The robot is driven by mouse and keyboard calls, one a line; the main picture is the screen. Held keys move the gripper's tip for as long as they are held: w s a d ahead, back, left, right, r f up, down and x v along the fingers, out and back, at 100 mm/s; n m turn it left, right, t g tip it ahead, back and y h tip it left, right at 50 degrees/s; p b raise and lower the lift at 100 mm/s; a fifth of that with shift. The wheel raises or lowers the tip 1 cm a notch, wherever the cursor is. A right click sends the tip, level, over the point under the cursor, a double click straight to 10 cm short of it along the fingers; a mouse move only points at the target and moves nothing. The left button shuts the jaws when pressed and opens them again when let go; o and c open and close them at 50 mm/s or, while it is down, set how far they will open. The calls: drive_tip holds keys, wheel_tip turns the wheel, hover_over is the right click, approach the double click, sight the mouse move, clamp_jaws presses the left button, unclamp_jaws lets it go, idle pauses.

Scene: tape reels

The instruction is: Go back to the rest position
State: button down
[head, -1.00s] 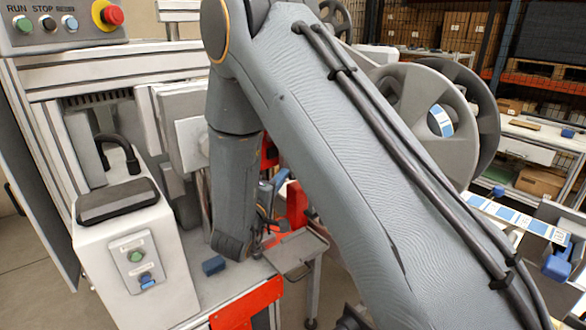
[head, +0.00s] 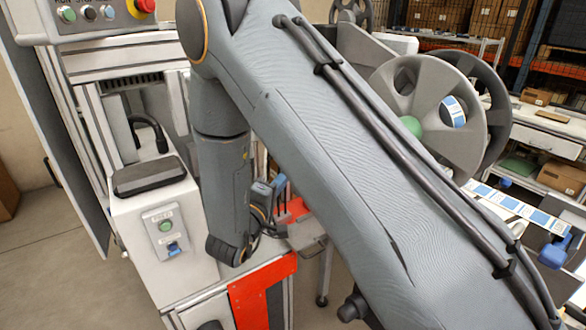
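My arm crosses the head view from the lower right to an elbow at the upper left, then drops to a wrist beside the machine's front table. My gripper (head: 264,208) seems to be the dark part just right of the wrist, low over the table area. It is small and partly hidden by my arm, so its fingers cannot be made out. I see nothing clearly held in it.
A white control box (head: 168,235) stands close left of my wrist. A red-edged table (head: 262,272) lies below it. A large grey reel (head: 425,118) and a label strip (head: 520,208) are at right. Open floor shows at lower left.

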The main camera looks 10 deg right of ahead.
wheel_tip(320, 180, down, 5)
drive_tip(key=s+d+m+g+y+b, duration=0.1)
drive_tip(key=d+m+g+y+b, duration=0.15)
drive_tip(key=m+g+y, duration=0.55)
drive_tip(key=s+d+g+y+b, duration=0.1)
drive_tip(key=s+d+g, duration=0.2)
drive_tip(key=s, duration=0.8)
drive_tip(key=s+d+f+m+g+y+b, duration=0.1)
drive_tip(key=s+d+g, duration=0.2)
drive_tip(key=s+d, duration=0.3)
drive_tip(key=s, duration=0.5)
drive_tip(key=shift+s+d, duration=0.2)
drive_tip(key=shift+d, duration=0.15)
drive_tip(key=shift+f, duration=0.1)
